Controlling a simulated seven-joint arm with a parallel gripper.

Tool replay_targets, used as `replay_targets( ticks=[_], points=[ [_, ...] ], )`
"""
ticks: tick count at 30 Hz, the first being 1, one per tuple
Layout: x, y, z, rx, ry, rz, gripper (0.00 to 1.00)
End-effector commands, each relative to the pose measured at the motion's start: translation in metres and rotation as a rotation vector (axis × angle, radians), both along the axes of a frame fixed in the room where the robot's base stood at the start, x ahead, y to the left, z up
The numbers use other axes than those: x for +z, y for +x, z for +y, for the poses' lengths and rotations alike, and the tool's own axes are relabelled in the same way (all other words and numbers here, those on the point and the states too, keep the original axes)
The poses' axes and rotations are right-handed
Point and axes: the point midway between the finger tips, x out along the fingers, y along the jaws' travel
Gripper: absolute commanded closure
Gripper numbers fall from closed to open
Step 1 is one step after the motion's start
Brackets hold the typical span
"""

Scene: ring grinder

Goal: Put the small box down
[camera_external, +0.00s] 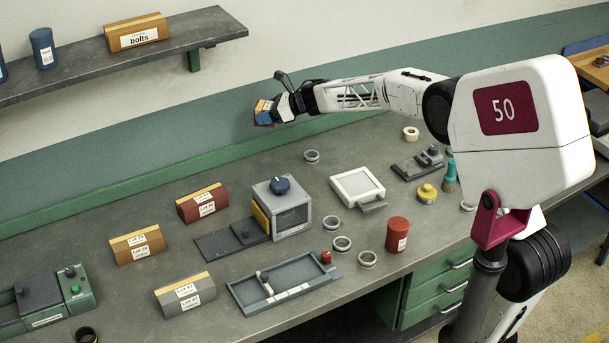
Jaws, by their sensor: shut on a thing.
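A small box (263,113), blue with an orange-tan side, is held at the end of my arm. My gripper (273,108) is shut on it, near the back wall and apparently above the rear of the workbench (310,215). The gap below it is hard to judge from this view. Its label, if any, is not readable, and the fingers hide part of it.
A red box (202,203), an orange box (138,245) and a grey box (186,297) stand on the left. The grinder (282,210), a tray (284,284), several rings and a red canister (397,235) occupy the middle. A shelf (110,65) hangs upper left.

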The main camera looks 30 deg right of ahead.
Motion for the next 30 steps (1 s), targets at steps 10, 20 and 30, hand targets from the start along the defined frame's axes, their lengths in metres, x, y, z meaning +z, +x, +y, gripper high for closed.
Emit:
replay_targets(
  ticks=[10,20,30],
  points=[
    [0.004,0.003,0.018,0.147,-0.001,0.001,0.67],
    [0.008,0.004,0.029,0.241,-0.001,-0.001,0.67],
    [0.01,0.005,0.035,0.298,-0.001,0.0,0.67]
  ],
)
